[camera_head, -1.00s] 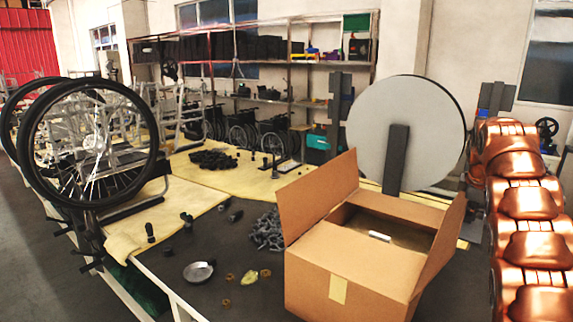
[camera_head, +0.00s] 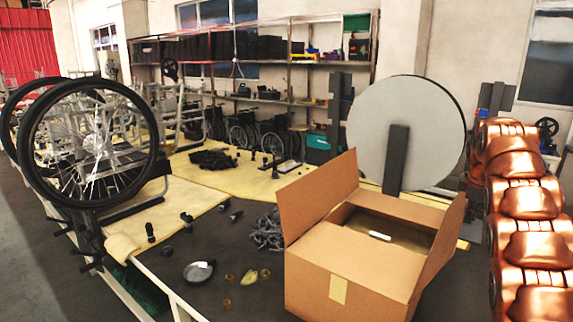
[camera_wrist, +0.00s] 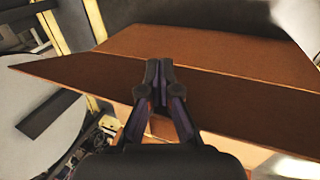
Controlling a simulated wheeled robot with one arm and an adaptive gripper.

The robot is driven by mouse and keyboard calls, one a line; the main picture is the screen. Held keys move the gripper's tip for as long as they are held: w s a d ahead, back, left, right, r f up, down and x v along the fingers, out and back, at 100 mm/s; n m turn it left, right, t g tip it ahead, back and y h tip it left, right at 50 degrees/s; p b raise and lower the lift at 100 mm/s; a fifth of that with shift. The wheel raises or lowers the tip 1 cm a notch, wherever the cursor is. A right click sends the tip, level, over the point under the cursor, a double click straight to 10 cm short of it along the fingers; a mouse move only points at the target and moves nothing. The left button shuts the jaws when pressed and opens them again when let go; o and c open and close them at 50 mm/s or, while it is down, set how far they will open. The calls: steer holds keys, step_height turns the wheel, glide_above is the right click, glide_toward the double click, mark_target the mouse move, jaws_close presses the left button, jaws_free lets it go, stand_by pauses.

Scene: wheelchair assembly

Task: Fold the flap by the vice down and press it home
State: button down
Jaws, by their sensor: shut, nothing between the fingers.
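The open cardboard box (camera_head: 340,286) stands on the dark bench top in the head view. Its left flap (camera_head: 316,196) stands up, leaning outward. Its right flap (camera_head: 440,246) also stands up, tilted outward. The near flap (camera_head: 362,256) and far flap (camera_head: 402,208) lie roughly level, with a gap between them. My gripper (camera_wrist: 158,68) is shut and empty in the wrist view, with its fingertips in front of brown cardboard (camera_wrist: 210,88). I cannot tell whether they touch it. The gripper is not visible in the head view. I cannot pick out the vice.
A small white item (camera_head: 380,236) shows at the box opening. A large grey disc (camera_head: 405,130) on a dark post stands behind the box. Grey metal parts (camera_head: 267,230), a metal dish (camera_head: 199,271) and small brass pieces lie left of the box. A wheelchair wheel (camera_head: 88,145) stands far left.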

steer(key=shift+w+a+r+p, duration=0.3)
steer(key=shift+w+a+p, duration=0.15)
steer(key=shift+a, duration=0.15)
steer(key=shift+w+a+r+p, duration=0.25)
steer(key=shift+w+a+p, duration=0.25)
steer(key=shift+a, duration=0.1)
steer(key=shift+w+a+r+p, duration=0.3)
steer(key=shift+w+a+p, duration=0.15)
steer(key=shift+a, duration=0.15)
stand_by(1.1)
steer(key=shift+w+a, duration=0.15)
steer(key=shift+a, duration=0.05)
stand_by(0.4)
steer(key=shift+w+a+p, duration=0.75)
steer(key=shift+w+a, duration=0.05)
steer(key=shift+a, duration=0.4)
steer(key=shift+w+a+f+p, duration=0.2)
steer(key=shift+w+a+p, duration=0.4)
steer(key=shift+w+a, duration=0.4)
steer(key=shift+a, duration=0.1)
